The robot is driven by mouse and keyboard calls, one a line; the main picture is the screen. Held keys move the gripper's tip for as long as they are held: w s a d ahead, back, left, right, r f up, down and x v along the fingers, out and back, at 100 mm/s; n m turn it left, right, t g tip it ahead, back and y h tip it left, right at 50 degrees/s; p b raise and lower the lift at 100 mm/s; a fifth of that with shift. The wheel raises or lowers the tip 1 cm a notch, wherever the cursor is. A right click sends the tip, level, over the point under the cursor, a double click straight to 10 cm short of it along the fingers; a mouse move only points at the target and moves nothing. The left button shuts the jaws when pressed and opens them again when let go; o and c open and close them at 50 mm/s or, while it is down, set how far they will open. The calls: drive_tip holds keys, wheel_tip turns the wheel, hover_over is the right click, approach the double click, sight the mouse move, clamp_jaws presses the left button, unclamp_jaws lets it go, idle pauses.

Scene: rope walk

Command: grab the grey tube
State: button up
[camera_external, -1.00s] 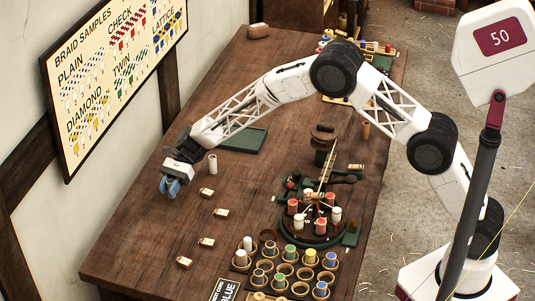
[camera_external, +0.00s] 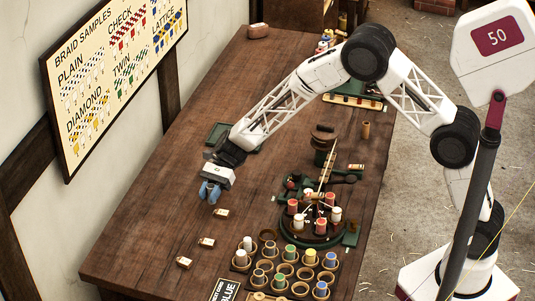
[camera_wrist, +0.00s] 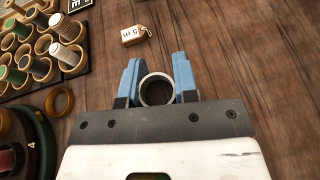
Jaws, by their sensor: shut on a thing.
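The grey tube (camera_wrist: 157,75) shows end-on in the wrist view as a hollow ring. It is between the two blue fingers of my gripper (camera_wrist: 157,88), which are shut on its sides. In the external view my gripper (camera_external: 209,191) points down over the left part of the wooden table. The tube is hidden by the fingers and wrist there. I cannot tell whether the tube's lower end touches the table.
A small tag (camera_wrist: 134,35) lies just beyond the fingers; more tags (camera_external: 207,242) lie toward the front. A rack of bobbins (camera_external: 285,268) and a round braiding stand (camera_external: 315,230) are to the right. A green tray (camera_external: 217,132) lies behind. The left table area is clear.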

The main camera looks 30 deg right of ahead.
drive_tip(key=shift+s+d, duration=0.4)
drive_tip(key=shift+d, duration=0.05)
